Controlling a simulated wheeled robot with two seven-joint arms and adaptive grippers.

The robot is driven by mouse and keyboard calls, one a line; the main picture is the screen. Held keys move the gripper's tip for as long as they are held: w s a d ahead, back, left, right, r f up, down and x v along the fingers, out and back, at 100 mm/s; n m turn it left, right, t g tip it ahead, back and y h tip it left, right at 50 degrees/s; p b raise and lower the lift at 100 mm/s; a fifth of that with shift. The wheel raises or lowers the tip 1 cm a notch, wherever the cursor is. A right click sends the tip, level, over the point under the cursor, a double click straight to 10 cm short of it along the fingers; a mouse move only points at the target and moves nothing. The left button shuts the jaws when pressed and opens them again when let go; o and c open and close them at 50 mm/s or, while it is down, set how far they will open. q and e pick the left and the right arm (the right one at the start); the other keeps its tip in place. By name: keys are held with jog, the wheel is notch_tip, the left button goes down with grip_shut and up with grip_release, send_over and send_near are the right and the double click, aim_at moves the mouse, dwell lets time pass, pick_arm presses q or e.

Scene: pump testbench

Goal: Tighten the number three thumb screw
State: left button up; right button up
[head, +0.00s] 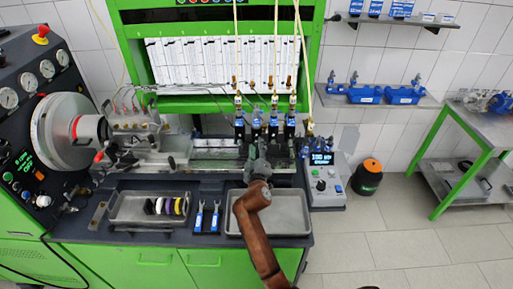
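My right arm reaches up from the bottom of the head view to the test bench. My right gripper (258,152) is at the row of blue-bodied injectors (273,126), at the lower part of the row. It covers the spot in front of it, so the thumb screw there cannot be made out. The fingers are too small to tell whether they are open or shut, or touching a screw. The other thumb screws along the clamp rail (215,143) are too small to tell apart by number. My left gripper is not in view.
An empty metal tray (290,213) lies under my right forearm. A tray (122,209) with several coloured rings and two blue-handled tools (207,218) lie to its left. A control box (325,186) stands right of the bench. Hoses hang above the injectors.

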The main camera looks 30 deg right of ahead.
jog(key=v, duration=0.7)
jog(key=shift+s, duration=0.2)
jog(key=shift+a, duration=0.15)
